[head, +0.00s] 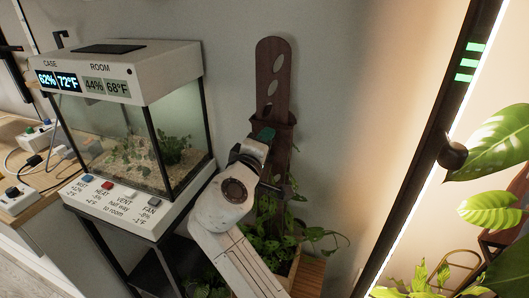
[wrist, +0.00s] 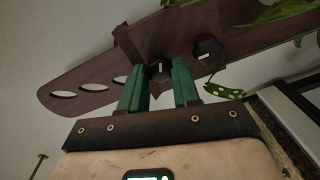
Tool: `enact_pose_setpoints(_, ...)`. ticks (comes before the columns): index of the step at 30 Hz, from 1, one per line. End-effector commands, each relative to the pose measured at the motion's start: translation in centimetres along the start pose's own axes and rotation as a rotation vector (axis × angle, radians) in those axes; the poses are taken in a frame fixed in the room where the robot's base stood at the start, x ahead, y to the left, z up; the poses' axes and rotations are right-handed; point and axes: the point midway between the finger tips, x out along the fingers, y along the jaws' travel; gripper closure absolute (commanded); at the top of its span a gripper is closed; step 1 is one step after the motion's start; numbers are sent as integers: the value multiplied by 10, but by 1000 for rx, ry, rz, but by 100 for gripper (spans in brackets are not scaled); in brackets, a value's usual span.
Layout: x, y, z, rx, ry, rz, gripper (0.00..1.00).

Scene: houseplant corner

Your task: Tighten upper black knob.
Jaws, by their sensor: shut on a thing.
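A dark brown wooden board (head: 271,62) with oval slots stands upright against the wall; in the wrist view the board (wrist: 75,87) runs across, slots to the left. Two black knobs with pale marks sit on it. The upper black knob (wrist: 159,70), nearer the slots, is between the green fingers of my gripper (wrist: 160,76), which is shut on it. The lower black knob (wrist: 208,48) is free, just right of the fingers. In the head view my gripper (head: 266,134) is at the board's collar, and my arm hides the upper knob.
A glass terrarium (head: 130,130) with a control panel stands left of my arm. Leafy plants (head: 270,235) surround the board's foot. A lit frame (head: 425,150) with another black knob (head: 453,153) stands at the right. Bare wall lies between.

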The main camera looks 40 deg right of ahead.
Motion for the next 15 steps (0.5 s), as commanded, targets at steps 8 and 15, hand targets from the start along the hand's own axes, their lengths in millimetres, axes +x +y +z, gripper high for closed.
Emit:
enact_pose_setpoints(8,0,-7,2,259,14,-1,99)
enact_pose_setpoints(15,0,-7,2,455,24,1,99)
